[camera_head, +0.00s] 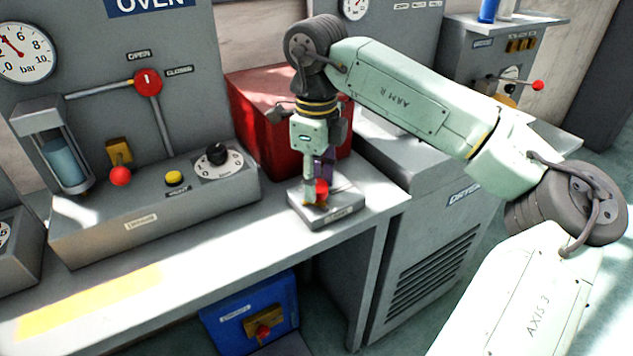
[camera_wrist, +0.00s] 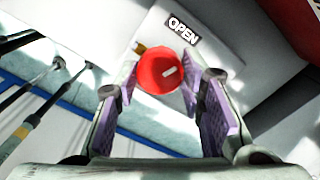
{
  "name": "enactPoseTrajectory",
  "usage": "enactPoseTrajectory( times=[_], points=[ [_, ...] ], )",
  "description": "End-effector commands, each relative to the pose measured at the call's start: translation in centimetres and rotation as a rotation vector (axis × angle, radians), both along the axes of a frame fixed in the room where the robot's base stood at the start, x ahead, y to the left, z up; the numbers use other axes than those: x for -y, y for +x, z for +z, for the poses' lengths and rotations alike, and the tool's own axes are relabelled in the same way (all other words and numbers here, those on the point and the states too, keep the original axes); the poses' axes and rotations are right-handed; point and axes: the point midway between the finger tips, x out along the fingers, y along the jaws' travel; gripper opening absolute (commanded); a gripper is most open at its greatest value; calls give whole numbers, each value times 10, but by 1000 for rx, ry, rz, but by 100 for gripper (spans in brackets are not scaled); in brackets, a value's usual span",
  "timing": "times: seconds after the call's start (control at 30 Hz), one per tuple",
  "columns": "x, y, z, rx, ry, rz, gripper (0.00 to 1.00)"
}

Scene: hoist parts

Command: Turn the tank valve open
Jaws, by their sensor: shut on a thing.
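A round red knob (camera_wrist: 160,73) with a white mark lies between my gripper's purple-padded fingers in the wrist view. Beside it a label (camera_wrist: 183,31) reads OPEN. In the head view this red knob (camera_head: 321,190) sits on a small grey block (camera_head: 343,203) at the right end of the bench. My gripper (camera_head: 316,180) points down over the block and is shut on the knob. The fingers hide part of the knob in the head view. Another red round valve (camera_head: 147,82), with OPEN and CLOSED labels, is on the grey panel at left; its mark is near upright.
A red box (camera_head: 275,115) stands close behind my gripper. A grey console (camera_head: 150,205) with a red ball, yellow button and black dial stands left on the bench (camera_head: 300,240). A blue box (camera_head: 235,325) is below. A vented grey cabinet (camera_head: 435,260) is at right.

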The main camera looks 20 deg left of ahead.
Motion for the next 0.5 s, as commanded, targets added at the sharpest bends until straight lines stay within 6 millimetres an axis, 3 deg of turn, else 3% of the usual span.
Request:
enactPoseTrajectory(
  times=[0.5],
  points=[
    [0,0,0,0,1,325,8]
  ],
)
